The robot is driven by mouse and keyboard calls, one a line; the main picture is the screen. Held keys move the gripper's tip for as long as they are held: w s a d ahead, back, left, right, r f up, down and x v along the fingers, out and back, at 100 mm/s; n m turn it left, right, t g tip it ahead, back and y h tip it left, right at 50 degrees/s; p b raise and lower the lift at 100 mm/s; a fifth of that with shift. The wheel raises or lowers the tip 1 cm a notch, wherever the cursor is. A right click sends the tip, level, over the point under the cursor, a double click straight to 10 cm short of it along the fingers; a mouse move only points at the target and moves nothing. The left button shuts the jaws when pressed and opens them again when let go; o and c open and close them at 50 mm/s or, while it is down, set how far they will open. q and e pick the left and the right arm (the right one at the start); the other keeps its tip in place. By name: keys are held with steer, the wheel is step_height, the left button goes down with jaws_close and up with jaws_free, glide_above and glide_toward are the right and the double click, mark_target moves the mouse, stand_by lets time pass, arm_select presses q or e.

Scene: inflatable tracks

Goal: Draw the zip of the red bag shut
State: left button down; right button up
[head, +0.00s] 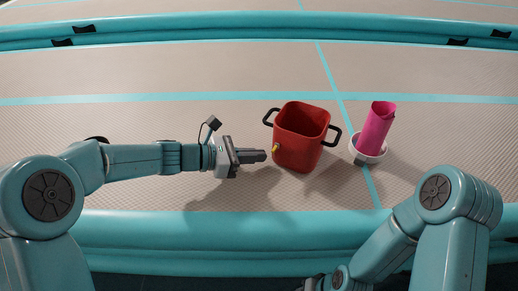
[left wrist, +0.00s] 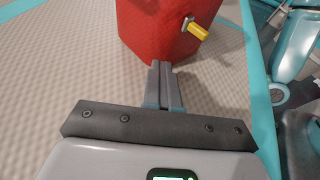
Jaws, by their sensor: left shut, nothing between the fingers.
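The red bag (head: 298,148) stands upright on the mat with its top open and a black handle on each side. In the left wrist view, the red bag (left wrist: 160,28) fills the top and the yellow pull (left wrist: 196,29) sits on a small metal mount. My left gripper (head: 264,155) is shut and empty, just left of the bag, below the pull. Its fingertips (left wrist: 161,66) point at the bag's wall; whether they touch cannot be told.
A pink rolled piece (head: 377,128) stands tilted in a white round holder (head: 367,149) right of the bag. The mat (head: 180,125) around is clear. Teal inflatable tubes border it at the front (head: 230,227) and back (head: 250,30).

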arm_select(q)
steer(key=shift+c, duration=1.4)
jaws_free()
steer(key=shift+s, duration=0.1)
